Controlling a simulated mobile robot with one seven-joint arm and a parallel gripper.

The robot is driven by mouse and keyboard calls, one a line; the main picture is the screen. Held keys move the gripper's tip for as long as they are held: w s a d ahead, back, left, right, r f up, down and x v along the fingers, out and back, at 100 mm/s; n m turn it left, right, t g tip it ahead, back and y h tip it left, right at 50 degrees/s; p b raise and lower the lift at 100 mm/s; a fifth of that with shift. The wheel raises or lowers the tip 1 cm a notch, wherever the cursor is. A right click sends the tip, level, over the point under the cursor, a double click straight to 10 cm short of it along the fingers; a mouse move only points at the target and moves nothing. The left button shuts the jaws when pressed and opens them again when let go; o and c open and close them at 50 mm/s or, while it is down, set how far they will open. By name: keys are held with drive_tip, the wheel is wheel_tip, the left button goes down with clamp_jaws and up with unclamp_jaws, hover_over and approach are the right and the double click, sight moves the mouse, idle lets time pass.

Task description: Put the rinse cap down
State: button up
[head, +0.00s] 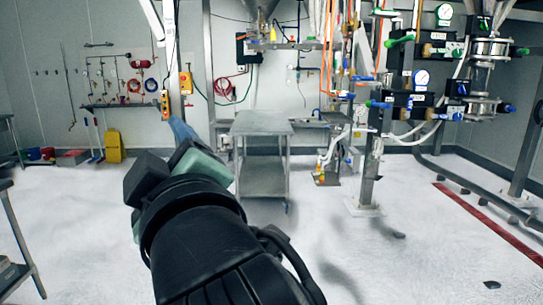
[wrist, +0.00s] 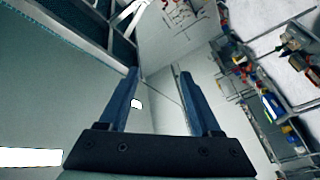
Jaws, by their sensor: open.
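My gripper shows in the wrist view (wrist: 160,72) with its two blue fingers spread apart and nothing between them. In the head view a blue finger (head: 181,130) shows beyond my dark wrist, raised in front of the room. I cannot make out the rinse cap in either view. The fingers touch nothing that I can see.
A steel table (head: 262,124) with a bare top stands ahead. Valves and pipes (head: 420,100) on a post are at the right. A yellow floor sign (head: 113,146) stands by the left wall. A red floor strip (head: 490,224) runs at the right. The pale floor between is mostly clear.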

drive_tip(key=s+d+r+m+t+h, duration=0.9)
drive_tip(key=s+d+r+m+t, duration=0.1)
drive_tip(key=m, duration=0.5)
drive_tip(key=shift+d+r+m, duration=0.4)
drive_tip(key=shift+d+r, duration=0.4)
drive_tip(key=shift+d, duration=0.25)
drive_tip(key=shift+w, duration=0.1)
